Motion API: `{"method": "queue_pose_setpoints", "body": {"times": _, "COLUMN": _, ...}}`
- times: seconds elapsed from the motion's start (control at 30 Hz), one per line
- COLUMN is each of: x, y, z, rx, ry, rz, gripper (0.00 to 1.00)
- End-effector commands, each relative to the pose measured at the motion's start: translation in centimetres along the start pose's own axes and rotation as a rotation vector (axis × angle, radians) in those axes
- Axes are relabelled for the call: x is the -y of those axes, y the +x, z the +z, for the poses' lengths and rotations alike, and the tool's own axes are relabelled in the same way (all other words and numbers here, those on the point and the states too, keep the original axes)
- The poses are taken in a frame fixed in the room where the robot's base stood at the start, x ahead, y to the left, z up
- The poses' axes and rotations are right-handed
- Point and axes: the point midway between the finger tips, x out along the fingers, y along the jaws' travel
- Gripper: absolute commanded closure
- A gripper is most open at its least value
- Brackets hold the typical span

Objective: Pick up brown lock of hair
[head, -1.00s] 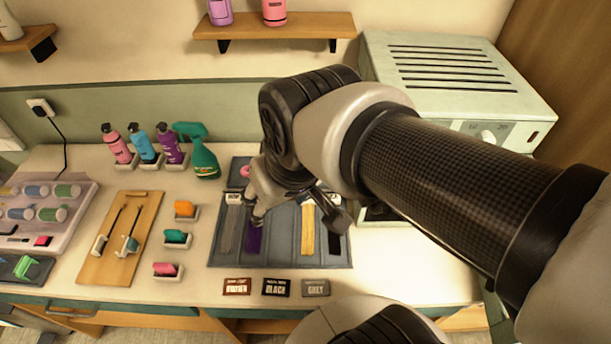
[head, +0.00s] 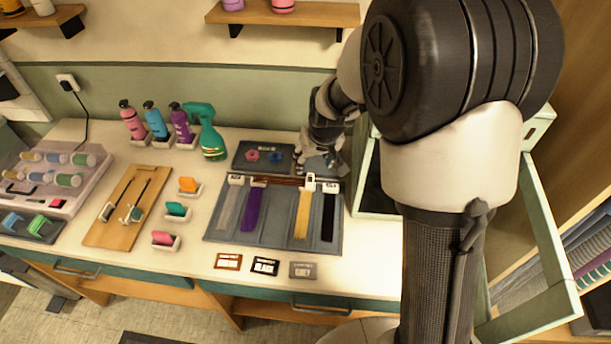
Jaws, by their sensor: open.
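A thin brown lock of hair (head: 279,182) appears to lie crosswise along the back edge of the grey sectioned tray (head: 273,242). A grey lock (head: 229,210), a purple lock (head: 253,209), a blonde lock (head: 302,214) and a black lock (head: 327,216) lie lengthwise in the tray, with white clips at their back ends. My gripper (head: 318,170) is open, pointing down just behind the tray's back right corner. It is near the brown lock's right end; whether they touch is unclear.
A dark tray (head: 243,164) with pink and blue rings lies behind the locks. Labels, the brown one (head: 228,262) among them, line the front. Bottles (head: 157,122) stand at back left. A pale green cabinet (head: 366,195) with an open door (head: 550,250) stands right, partly hidden by my arm.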

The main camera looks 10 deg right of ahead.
Motion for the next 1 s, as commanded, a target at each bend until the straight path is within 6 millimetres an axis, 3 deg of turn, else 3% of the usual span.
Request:
{"method": "queue_pose_setpoints", "body": {"times": 0.1, "x": 0.0, "y": 3.1, "z": 0.3, "rx": 0.004, "ry": 0.000, "rz": 0.000, "gripper": 0.46}}
{"method": "queue_pose_setpoints", "body": {"times": 0.3, "x": 0.0, "y": 6.8, "z": 0.2, "rx": 0.002, "ry": -0.001, "rz": 0.000, "gripper": 0.46}}
{"method": "queue_pose_setpoints", "body": {"times": 0.63, "x": -0.1, "y": 8.9, "z": 0.1, "rx": 0.001, "ry": 0.000, "rz": 0.000, "gripper": 0.46}}
{"method": "queue_pose_setpoints", "body": {"times": 0.9, "x": -0.5, "y": 12.9, "z": 0.2, "rx": 0.002, "ry": -0.001, "rz": 0.000, "gripper": 0.46}}
{"method": "queue_pose_setpoints", "body": {"times": 1.0, "x": -0.5, "y": 13.5, "z": 0.1, "rx": 0.000, "ry": -0.001, "rz": 0.000, "gripper": 0.46}}
